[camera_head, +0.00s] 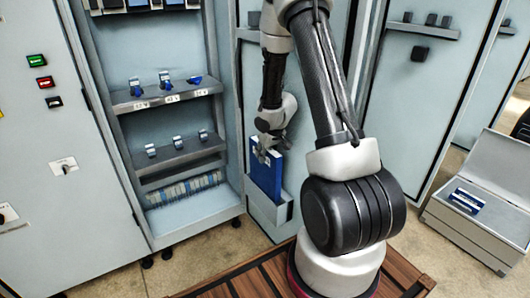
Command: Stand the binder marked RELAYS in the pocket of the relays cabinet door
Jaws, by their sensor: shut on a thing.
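A blue binder (266,175) stands upright at the inner face of an open cabinet door (246,120). Its lower end is at the grey door pocket (270,217), and the pocket's front wall hides its bottom, so I cannot tell whether it rests on the pocket floor. My gripper (262,150) is shut on the top edge of the binder. No RELAYS marking can be read on the binder from here.
An open cabinet with shelves (172,155) of small blue-and-white devices stands left of the door. A grey chest (480,215) with a blue-and-white item (466,201) is at the right. A slatted wooden platform (240,284) lies in front.

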